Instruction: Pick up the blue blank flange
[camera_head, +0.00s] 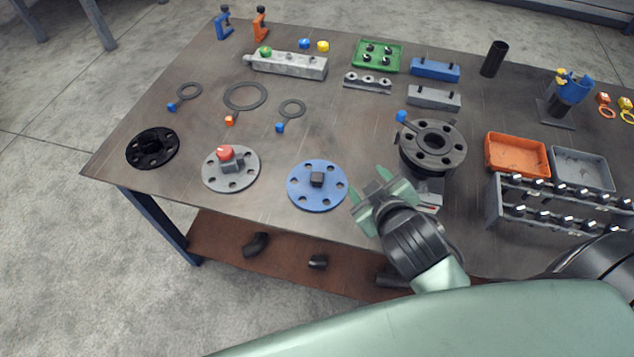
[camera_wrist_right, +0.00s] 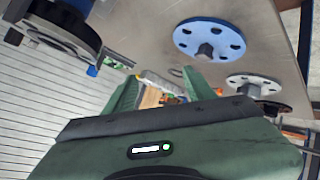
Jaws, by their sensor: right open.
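The blue blank flange (camera_head: 317,192) lies flat near the table's front edge, a round blue disc with bolt holes and a dark square block at its centre. It also shows in the right wrist view (camera_wrist_right: 209,32). My right gripper (camera_head: 369,181) is open and empty, to the right of the blue flange and apart from it. Its two green fingers also show in the right wrist view (camera_wrist_right: 158,92). To the left lie a grey flange with a red knob (camera_head: 244,174) and a black flange (camera_head: 146,150). My left gripper is not in view.
A pipe flange on a stand (camera_head: 450,150) is close behind and right of my right gripper. An orange tray (camera_head: 517,139), a grey tray (camera_head: 597,157) and a bolt rack (camera_head: 494,205) stand at right. Ring gaskets (camera_head: 262,92) lie behind the flanges. The table between is clear.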

